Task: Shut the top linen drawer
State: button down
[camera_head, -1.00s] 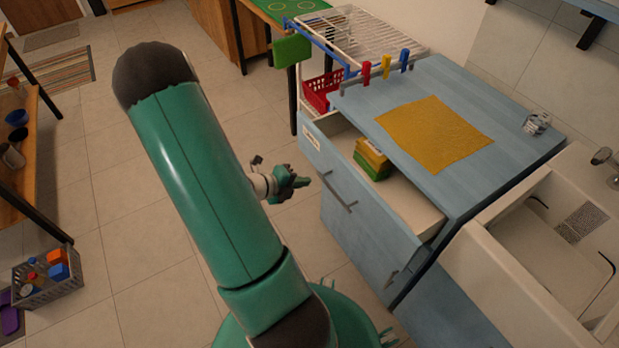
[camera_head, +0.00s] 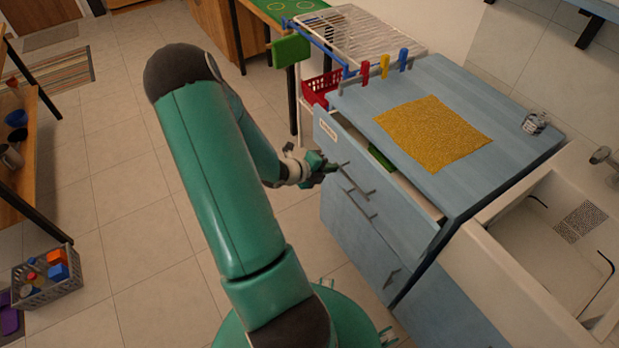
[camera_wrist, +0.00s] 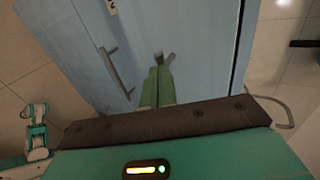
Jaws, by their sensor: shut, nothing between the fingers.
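The top linen drawer (camera_head: 390,200) of the blue cabinet is partly open by a narrow gap. A green edge of the cloths (camera_head: 380,158) inside shows through the gap; the rest of them is hidden. My gripper (camera_head: 338,168) is shut and empty, at the drawer's front face near its handle (camera_head: 357,185). In the wrist view my gripper (camera_wrist: 165,58) points at the blue front panel (camera_wrist: 190,40), with the handle (camera_wrist: 117,72) to its left. I cannot tell for sure whether the fingertips touch the panel.
A yellow cloth (camera_head: 432,134) lies on the cabinet top (camera_head: 480,95). A white sink (camera_head: 545,255) adjoins on the right. A drying rack (camera_head: 365,38) and a red basket (camera_head: 320,87) stand behind.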

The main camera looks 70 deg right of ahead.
aim_at(349, 161)
jog(key=s+d, duration=0.3)
jog(key=shift+s+d, duration=0.1)
jog(key=shift+d, duration=0.2)
jog(key=shift+r, duration=0.1)
jog(key=shift+s+d, duration=0.1)
jog(key=shift+w+a, duration=0.25)
jog(key=shift+w, duration=0.05)
jog(key=f+v, duration=0.1)
jog(key=v, duration=1.2)
jog(key=shift+w+a+r, duration=0.15)
jog(key=shift+w+a, duration=0.15)
